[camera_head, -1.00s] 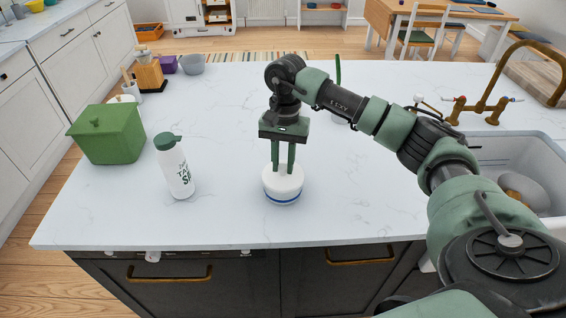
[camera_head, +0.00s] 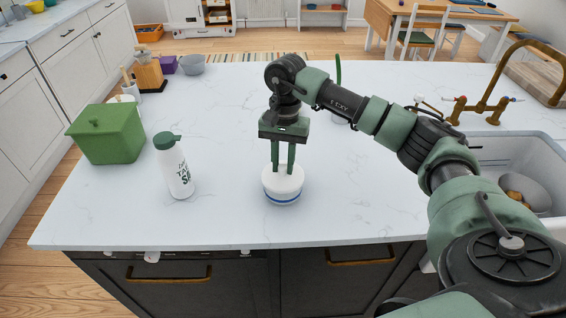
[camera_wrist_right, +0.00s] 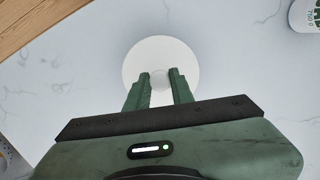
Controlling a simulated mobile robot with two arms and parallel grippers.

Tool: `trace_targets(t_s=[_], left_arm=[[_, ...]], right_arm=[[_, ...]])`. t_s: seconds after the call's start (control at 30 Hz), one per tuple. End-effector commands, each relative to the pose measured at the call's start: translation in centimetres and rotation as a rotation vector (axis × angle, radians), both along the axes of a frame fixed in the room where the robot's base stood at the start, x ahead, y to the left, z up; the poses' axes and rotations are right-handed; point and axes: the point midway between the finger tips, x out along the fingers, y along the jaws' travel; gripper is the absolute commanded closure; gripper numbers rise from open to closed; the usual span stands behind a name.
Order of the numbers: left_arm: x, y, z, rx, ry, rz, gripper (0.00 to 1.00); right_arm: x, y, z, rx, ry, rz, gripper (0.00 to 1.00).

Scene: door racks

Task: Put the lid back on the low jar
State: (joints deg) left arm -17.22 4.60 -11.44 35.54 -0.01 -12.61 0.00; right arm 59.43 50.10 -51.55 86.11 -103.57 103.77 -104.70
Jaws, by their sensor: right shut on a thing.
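The low jar (camera_head: 282,198) is white with a blue band and stands upright on the white countertop. Its white lid (camera_head: 291,178) sits on top of the jar; I see no gap between them, but cannot tell how exactly it is seated. My right gripper (camera_head: 283,172) points straight down and is shut on the lid's small knob. In the right wrist view the round lid (camera_wrist_right: 160,50) lies beneath the fingertips of my right gripper (camera_wrist_right: 159,78), with the knob between them. The jar below is hidden there. My left gripper is not in view.
A white bottle with a green cap (camera_head: 174,168) stands left of the jar. A green lidded box (camera_head: 107,134) is further left. A sink (camera_head: 510,165) with a brass tap (camera_head: 500,85) is at the right. The counter around the jar is clear.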

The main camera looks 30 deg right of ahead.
Motion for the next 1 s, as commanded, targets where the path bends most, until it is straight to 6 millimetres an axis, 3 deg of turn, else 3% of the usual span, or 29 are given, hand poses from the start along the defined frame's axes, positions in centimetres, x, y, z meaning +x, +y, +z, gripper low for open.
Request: trace_targets(t_s=[0.93, 0.97, 1.0], left_arm=[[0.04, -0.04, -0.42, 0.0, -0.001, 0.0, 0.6], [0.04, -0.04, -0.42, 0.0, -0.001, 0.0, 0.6], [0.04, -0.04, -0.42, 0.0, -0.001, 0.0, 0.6]], right_arm=[[-0.01, -0.02, -0.05, 0.0, 0.0, 0.0, 1.0], [-0.01, -0.02, -0.05, 0.0, 0.0, 0.0, 0.69], [-0.01, -0.02, -0.06, 0.0, 0.0, 0.0, 0.58]])
